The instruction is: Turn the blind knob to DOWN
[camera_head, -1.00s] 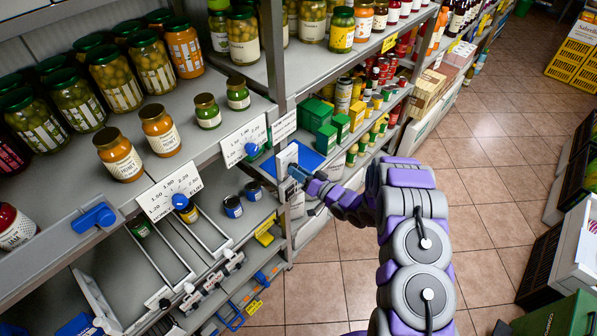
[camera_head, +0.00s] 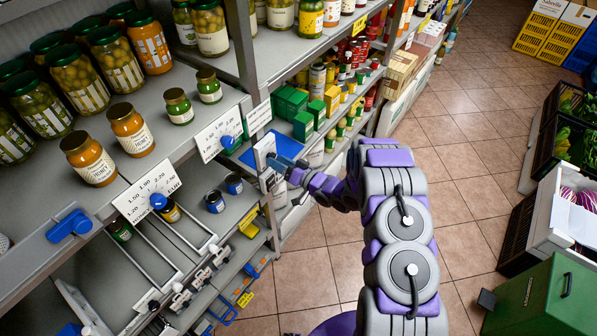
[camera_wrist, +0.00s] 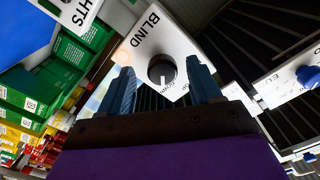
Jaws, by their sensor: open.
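The blind knob (camera_wrist: 161,70) is round and black, on a white plate (camera_wrist: 150,38) lettered BLIND. A pale mark shows on the knob's face. My gripper (camera_wrist: 163,88) is open, with one blue finger on each side of the knob in the wrist view. I cannot tell whether the fingers touch it. In the head view my gripper (camera_head: 277,164) is at the white panel (camera_head: 264,152) on the shelf post, and the knob is hidden.
Another plate, lettered HTS at its visible end (camera_wrist: 80,12), is close by at upper left. A price-scale plate with a blue knob (camera_head: 227,142) is left of my gripper. Shelves of jars (camera_head: 130,130) fill the left. The tiled aisle (camera_head: 330,270) has free floor; a green box (camera_head: 540,300) stands at right.

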